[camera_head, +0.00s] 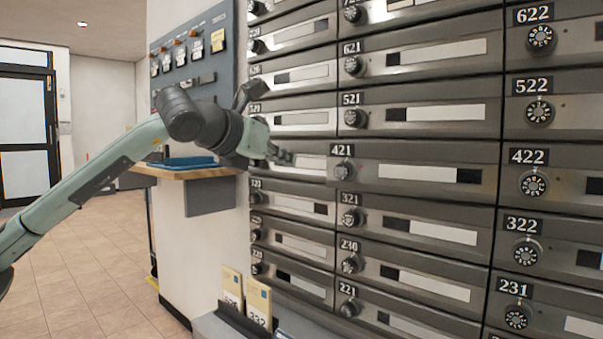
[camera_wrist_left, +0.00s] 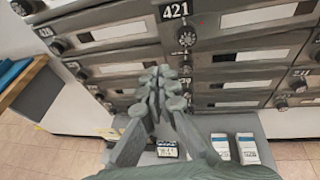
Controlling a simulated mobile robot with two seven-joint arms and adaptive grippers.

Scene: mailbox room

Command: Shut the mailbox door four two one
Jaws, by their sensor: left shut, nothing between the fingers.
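Mailbox door 421 (camera_head: 415,165) is in the middle of the head view, with a number plate, a dial and a pale label strip. Its left edge stands slightly proud of the doors above and below, so it looks a little ajar. It also shows at the top of the left wrist view (camera_wrist_left: 218,40). My left gripper (camera_head: 287,158) is shut and empty, just left of the door's left edge, in front of the neighbouring column. In the left wrist view its closed fingertips (camera_wrist_left: 165,82) lie below and left of the 421 dial. I cannot tell whether they touch anything. My right gripper is out of view.
Door 521 (camera_head: 425,108) above and door 321 (camera_head: 425,220) below look flush. A wooden ledge with a blue item (camera_head: 185,162) is left of the boxes. Cards (camera_head: 258,298) stand on a low shelf below. The tiled floor at left is clear.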

